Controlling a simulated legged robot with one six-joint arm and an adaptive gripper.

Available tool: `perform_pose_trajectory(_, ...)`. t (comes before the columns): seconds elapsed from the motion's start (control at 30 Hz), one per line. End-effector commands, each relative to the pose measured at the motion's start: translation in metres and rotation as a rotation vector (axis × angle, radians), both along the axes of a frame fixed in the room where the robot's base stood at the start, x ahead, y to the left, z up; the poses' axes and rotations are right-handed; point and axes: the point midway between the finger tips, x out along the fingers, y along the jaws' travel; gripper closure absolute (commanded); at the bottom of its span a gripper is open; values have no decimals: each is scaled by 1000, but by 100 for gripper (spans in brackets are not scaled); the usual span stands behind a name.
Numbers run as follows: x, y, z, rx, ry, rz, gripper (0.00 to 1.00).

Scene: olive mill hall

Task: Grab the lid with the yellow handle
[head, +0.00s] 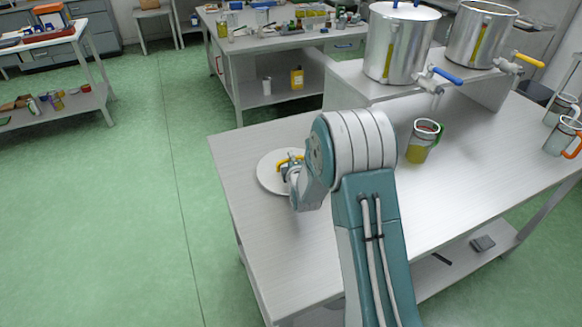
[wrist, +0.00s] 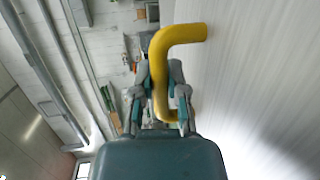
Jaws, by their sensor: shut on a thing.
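The lid (head: 268,180) is a pale round disc at the left part of the near table, partly hidden behind my gripper. Its yellow handle (head: 284,162) shows just above the disc. My gripper (head: 291,168) is at the handle, reaching over the lid from the right. In the wrist view, the bent yellow handle (wrist: 160,70) lies between the two fingers of my gripper (wrist: 159,95), which are shut on it. The lid looks level; I cannot tell whether it rests on the tabletop or is slightly above it.
The near table (head: 245,222) is bare at its front left. A steel pot with a blue tap (head: 395,48) and an open pot with a yellow tap (head: 478,38) stand on a raised shelf. A green-handled mug (head: 418,146) stands right of my arm. More mugs (head: 560,136) are at far right.

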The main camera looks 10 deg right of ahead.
Motion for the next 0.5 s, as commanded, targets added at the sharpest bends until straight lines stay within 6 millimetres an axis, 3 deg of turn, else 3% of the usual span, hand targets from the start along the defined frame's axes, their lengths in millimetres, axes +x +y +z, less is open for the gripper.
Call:
perform_pose_trajectory(0.27, 0, 0, 14, -1, 0, 1, 100)
perform_pose_trajectory(0.37, -1, 0, 32, 0, -3, 1, 100)
perform_pose_trajectory(0.5, -17, -17, 60, -1, -3, -3, 100)
